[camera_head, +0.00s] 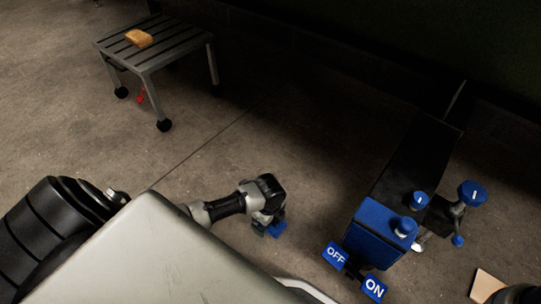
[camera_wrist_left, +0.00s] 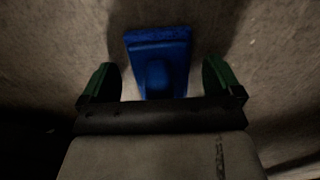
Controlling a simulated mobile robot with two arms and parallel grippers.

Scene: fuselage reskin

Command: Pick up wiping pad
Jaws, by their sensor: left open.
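My left gripper (camera_head: 268,222) is low over the floor in the middle of the head view. In the left wrist view its two green fingers (camera_wrist_left: 160,84) stand wide apart. A blue piece with a flat wide end and a rounded narrow part (camera_wrist_left: 158,62) shows between and beyond the fingers, with a gap on each side. It also shows beside the fingertips in the head view (camera_head: 278,229). I cannot tell whether it is the wiping pad, or whether it rests on the floor. An orange-tan block (camera_head: 138,37) lies on a slatted stand (camera_head: 165,52). My right gripper is not in view.
A blue and black unit (camera_head: 378,228) with blue knobs and OFF and ON plates stands at the right. A tan board (camera_head: 487,284) lies at the lower right. Bare concrete floor (camera_head: 250,130) separates the slatted stand from the unit.

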